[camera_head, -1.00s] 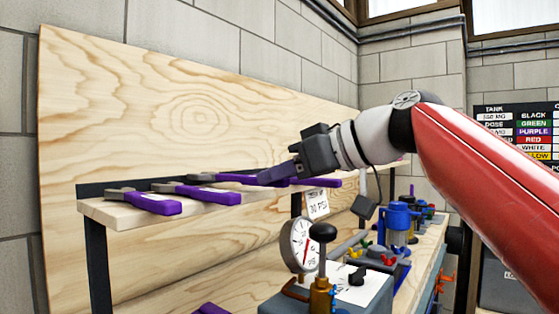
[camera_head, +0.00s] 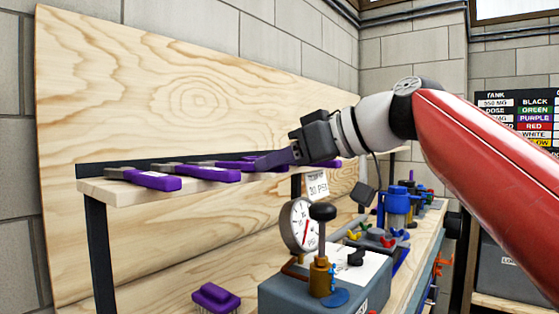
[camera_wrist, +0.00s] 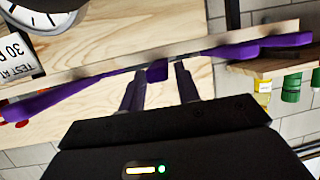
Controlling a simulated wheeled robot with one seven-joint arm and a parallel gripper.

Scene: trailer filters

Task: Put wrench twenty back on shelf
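Several wrenches with purple handles lie on the wooden shelf (camera_head: 97,191). One (camera_head: 153,181) is at its left end and another (camera_head: 212,174) is to the right of it. More purple shows around and behind my gripper (camera_head: 254,163), including a handle end (camera_head: 328,164) to its right. In the wrist view, my gripper (camera_wrist: 160,73) has its two fingers apart, with a purple piece (camera_wrist: 157,72) in the gap and no clear contact. A long purple wrench (camera_wrist: 45,102) runs left from the fingertips. I cannot tell which wrench is number twenty.
A pressure gauge (camera_head: 303,226) and a black-knobbed lever (camera_head: 322,212) stand below the shelf on a grey box (camera_head: 285,292). A purple brush (camera_head: 215,297) lies on the bench. The wooden backboard (camera_head: 200,100) rises close behind the shelf.

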